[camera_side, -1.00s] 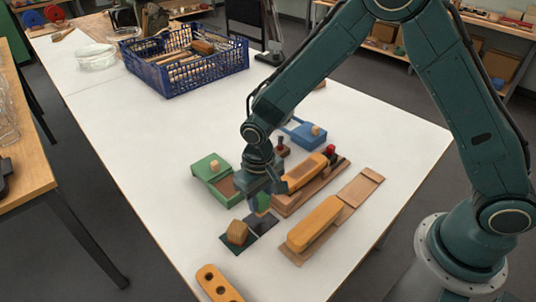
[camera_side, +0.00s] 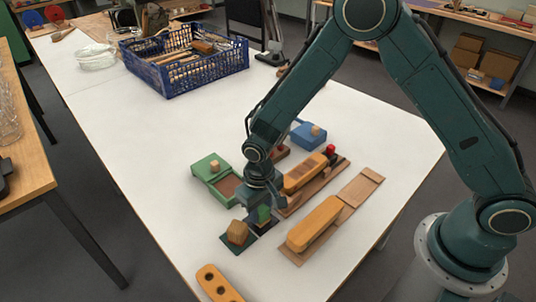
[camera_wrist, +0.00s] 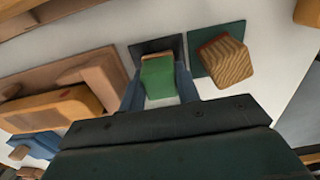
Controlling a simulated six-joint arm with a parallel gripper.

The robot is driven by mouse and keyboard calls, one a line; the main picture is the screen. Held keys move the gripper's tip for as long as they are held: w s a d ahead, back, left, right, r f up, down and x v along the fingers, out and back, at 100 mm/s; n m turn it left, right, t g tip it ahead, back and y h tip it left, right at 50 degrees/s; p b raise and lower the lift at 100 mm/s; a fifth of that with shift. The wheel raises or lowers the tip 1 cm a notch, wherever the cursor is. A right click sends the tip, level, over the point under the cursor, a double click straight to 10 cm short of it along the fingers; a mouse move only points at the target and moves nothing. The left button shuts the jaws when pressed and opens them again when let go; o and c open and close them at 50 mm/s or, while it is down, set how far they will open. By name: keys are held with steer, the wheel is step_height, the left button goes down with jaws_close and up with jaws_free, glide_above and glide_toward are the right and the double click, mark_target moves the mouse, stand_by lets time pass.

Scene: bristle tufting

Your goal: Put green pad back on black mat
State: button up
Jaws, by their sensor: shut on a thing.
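The green pad (camera_wrist: 158,78) is a small green block held between the two fingers of my gripper (camera_wrist: 159,88). In the side view, the pad (camera_side: 264,213) shows at the tips of my gripper (camera_side: 264,207), low at the near edge of the work area. The black mat (camera_wrist: 143,47) is a flat dark square just beyond the pad in the wrist view. In the side view it is partly hidden behind the gripper and pad. I cannot tell whether the pad touches the mat.
Beside the black mat, a wooden block (camera_wrist: 228,62) sits on a dark green mat (camera_wrist: 239,31). A green box (camera_side: 207,166), orange blocks on wooden boards (camera_side: 316,223) and a blue box (camera_side: 308,137) stand around. The blue crate (camera_side: 170,79) is far back. White table lies open on the left.

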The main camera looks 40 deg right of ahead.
mark_target(260, 208)
steer(key=o, duration=0.9)
steer(key=shift+r, duration=6.1)
